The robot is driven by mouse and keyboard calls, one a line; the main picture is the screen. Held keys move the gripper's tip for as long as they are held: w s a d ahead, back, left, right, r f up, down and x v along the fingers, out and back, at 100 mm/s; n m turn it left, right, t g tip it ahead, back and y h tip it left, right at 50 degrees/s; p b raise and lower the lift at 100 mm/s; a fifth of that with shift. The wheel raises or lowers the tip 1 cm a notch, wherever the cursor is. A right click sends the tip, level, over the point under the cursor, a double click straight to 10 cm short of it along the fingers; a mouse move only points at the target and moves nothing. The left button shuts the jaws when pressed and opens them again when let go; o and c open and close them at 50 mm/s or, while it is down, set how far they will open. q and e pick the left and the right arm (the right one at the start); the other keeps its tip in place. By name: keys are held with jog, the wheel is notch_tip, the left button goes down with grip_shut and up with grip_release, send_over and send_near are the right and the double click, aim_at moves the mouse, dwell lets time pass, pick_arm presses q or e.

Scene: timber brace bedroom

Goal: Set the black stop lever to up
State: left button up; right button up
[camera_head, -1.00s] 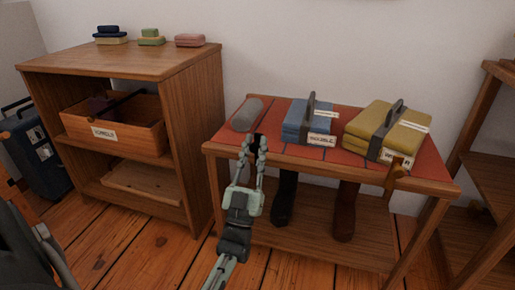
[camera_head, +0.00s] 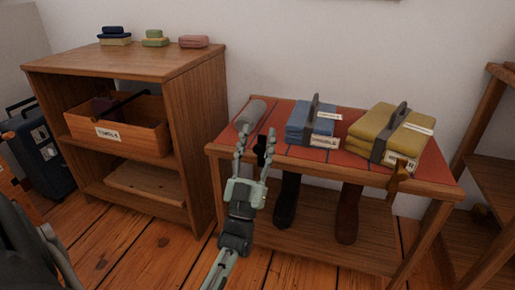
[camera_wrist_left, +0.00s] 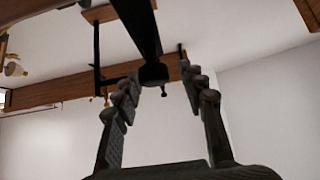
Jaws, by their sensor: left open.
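The black stop lever (camera_head: 261,147) is at the front left edge of the red-topped bench. It shows as a small dark piece, partly hidden by my gripper, and I cannot tell its setting. My left gripper (camera_head: 256,139) is open, with one finger on each side of the lever. In the left wrist view a black rounded knob (camera_wrist_left: 153,73) on a dark bar sits between the fingertips of the left gripper (camera_wrist_left: 161,80). I cannot tell whether the fingers touch it. My right gripper is not in view.
The bench (camera_head: 336,157) holds a grey roll (camera_head: 251,114), blue folded cloth (camera_head: 300,120) and yellow folded cloth (camera_head: 380,122). A wooden lever (camera_head: 399,178) is at its front right. Dark boots (camera_head: 287,203) stand below. A shelf unit (camera_head: 195,120) stands left.

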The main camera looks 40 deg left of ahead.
pick_arm(q)
notch_tip(320, 180, up, 7)
jog(key=shift+r, duration=0.1)
dwell(0.4)
